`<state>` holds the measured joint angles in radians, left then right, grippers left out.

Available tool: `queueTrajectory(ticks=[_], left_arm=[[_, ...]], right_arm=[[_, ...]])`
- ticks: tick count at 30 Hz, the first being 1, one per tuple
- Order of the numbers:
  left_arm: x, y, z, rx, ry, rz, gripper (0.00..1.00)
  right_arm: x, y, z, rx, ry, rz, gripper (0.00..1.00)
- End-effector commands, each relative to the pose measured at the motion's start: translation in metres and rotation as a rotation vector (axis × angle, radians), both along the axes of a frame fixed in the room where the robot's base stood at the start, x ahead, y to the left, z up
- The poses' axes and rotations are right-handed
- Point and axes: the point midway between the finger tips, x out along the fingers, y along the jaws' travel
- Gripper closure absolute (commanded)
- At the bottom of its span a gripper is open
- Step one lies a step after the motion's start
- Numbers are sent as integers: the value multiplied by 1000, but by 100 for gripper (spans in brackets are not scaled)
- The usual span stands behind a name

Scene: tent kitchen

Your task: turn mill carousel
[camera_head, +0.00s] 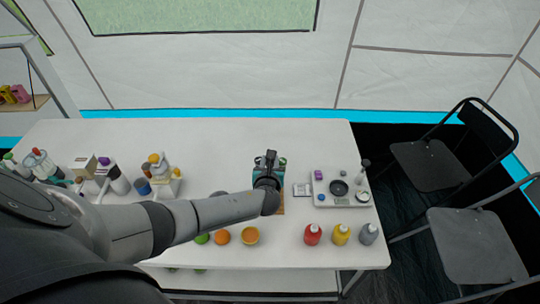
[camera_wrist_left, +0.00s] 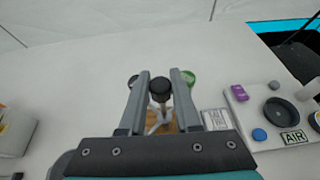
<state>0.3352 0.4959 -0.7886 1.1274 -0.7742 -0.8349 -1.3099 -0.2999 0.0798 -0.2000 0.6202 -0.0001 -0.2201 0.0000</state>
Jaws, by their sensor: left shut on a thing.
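The mill carousel stands on the white table; its green part (camera_head: 283,161) shows beside my left gripper (camera_head: 268,160) in the head view. In the left wrist view, a dark round knob (camera_wrist_left: 160,88) on a pale stem rises at its centre. A green round part (camera_wrist_left: 188,77) is on its right and a dark part (camera_wrist_left: 132,80) on its left. My left gripper (camera_wrist_left: 161,75) is shut on the dark knob, one finger on each side. The fingers and wrist hide much of the carousel. My right gripper is not in view.
To the right are a small card (camera_head: 301,189) and a grey tray (camera_head: 326,200) with a black dish (camera_head: 338,188). Red, yellow and grey bottles (camera_head: 341,235) stand at the front right. Fruit (camera_head: 221,237) lies near my forearm. The table behind is clear.

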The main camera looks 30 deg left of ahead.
Motion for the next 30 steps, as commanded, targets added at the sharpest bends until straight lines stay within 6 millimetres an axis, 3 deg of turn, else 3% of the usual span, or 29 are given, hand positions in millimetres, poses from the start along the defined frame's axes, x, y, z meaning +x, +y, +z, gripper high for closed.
queueTrajectory(ticks=[8, 21, 30], left_arm=[[2, -2, -1, -2, -1, 263, 100], [2, -1, -3, 1, -3, 636, 100], [1, 0, -1, 2, -3, 782, 100]], right_arm=[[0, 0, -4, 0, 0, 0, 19], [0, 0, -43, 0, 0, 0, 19], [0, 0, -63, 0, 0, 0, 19]])
